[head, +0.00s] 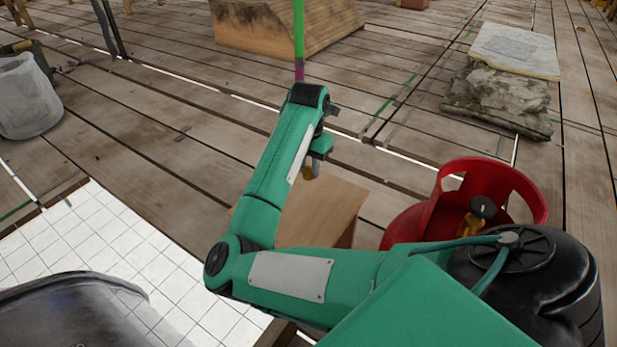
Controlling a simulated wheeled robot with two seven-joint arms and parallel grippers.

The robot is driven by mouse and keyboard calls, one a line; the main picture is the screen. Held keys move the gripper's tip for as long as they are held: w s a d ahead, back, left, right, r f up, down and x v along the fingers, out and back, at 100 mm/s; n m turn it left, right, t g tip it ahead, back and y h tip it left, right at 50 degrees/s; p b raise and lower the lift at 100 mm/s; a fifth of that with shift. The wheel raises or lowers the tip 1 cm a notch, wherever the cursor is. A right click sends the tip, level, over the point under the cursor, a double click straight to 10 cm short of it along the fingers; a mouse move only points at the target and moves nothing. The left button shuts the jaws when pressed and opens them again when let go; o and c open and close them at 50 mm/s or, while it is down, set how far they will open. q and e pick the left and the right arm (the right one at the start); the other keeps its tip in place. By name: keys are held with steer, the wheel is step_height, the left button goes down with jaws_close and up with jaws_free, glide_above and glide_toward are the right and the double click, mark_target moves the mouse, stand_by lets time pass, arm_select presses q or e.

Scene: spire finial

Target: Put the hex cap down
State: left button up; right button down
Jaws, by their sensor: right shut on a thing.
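My right arm reaches in from the lower right, and its gripper (316,160) points down near the middle of the head view. The gripper is shut on a small ochre-brown piece, which I take to be the hex cap (309,172). Only a little of the cap shows beside the fingers, so its shape and tilt are unclear. The cap appears in front of or over a wooden box top (325,205). I cannot tell whether it touches the box. My left gripper is not in view.
A red gas cylinder (487,180) stands right of the box. Stone slabs (505,90) are stacked at upper right. A wooden ramp block (285,25) and a green pole (299,35) are behind. A grey bucket (27,97) is at left. Plank floor between is mostly clear.

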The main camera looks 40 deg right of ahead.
mark_target(309, 192)
step_height(309, 192, down, 6)
steer(key=b, duration=0.2)
steer(key=shift+b, duration=0.4)
steer(key=shift+r, duration=0.1)
steer(key=c, duration=1.1)
jaws_free()
steer(key=shift+c, duration=0.2)
steer(key=shift+r, duration=0.1)
